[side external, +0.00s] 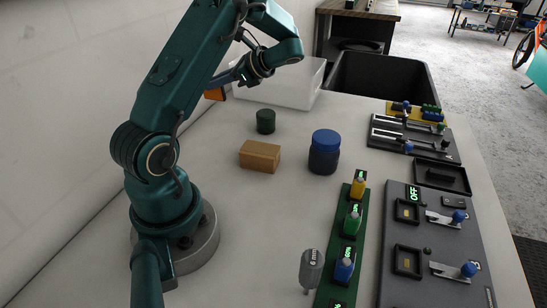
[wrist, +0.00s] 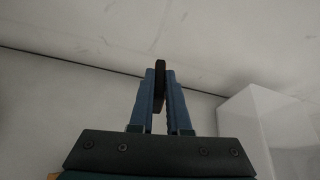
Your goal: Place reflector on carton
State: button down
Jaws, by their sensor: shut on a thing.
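The carton (side external: 260,156) is a small brown box lying flat on the table in the side view, with nothing on top. My gripper (side external: 222,80) is raised well above the table, behind the carton and to its upper left in the picture. Its blue fingers point left toward the wall. They are shut on the reflector (side external: 214,94), which shows orange in the side view. In the wrist view my gripper (wrist: 160,92) pinches it edge-on, so the reflector (wrist: 160,68) looks thin and dark there.
A dark green cylinder (side external: 265,121) and a blue-lidded jar (side external: 324,152) stand near the carton. A white bin (side external: 290,88) and a black bin (side external: 382,80) stand behind. Panels and a green tool rack (side external: 337,255) fill the right.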

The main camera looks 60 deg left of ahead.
jog(key=s+d+r+m+t+y, duration=0.1)
jog(key=s+d+r+m+t, duration=0.15)
jog(key=d, duration=0.25)
jog(key=s+d+r+m+t+y, duration=0.1)
jog(key=s+d+r+m, duration=0.2)
jog(key=d, duration=0.3)
send_over(265, 151)
jog(key=shift+m, duration=0.35)
notch_tip(265, 151, down, 6)
jog(key=shift+f, duration=2.1)
jog(key=shift+f, duration=0.15)
jog(key=c, duration=0.9)
grip_release()
